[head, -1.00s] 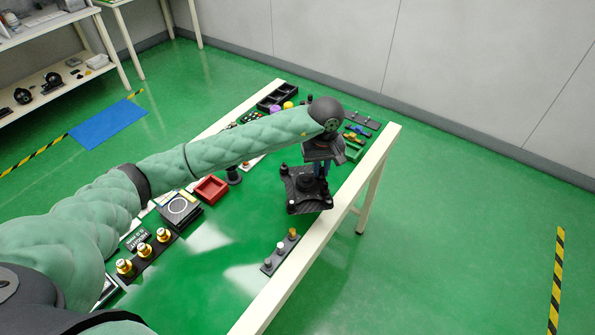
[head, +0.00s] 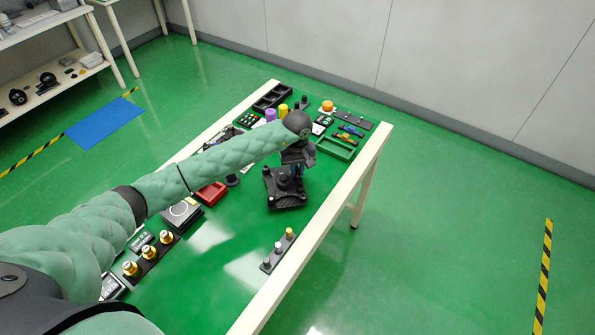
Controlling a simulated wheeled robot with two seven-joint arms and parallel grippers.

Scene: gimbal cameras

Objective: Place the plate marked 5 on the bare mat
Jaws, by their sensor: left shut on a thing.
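My left gripper (head: 297,168) is shut on a black square plate (head: 285,190) with knobs at its corners. The plate is over the right part of the green table, near its right edge; I cannot tell whether it touches the top. No number is readable on it. The gripper and wrist hide part of it. A bare blue mat (head: 105,122) lies on the floor at the left, beyond the table. My right gripper is out of view.
A red tray (head: 211,194), a green tray (head: 335,148) and a black tray (head: 272,97) stand on the table (head: 215,240). A strip with several pegs (head: 279,250) lies near the front right edge. Brass-topped pieces (head: 148,252) stand at left. The table's middle front is clear.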

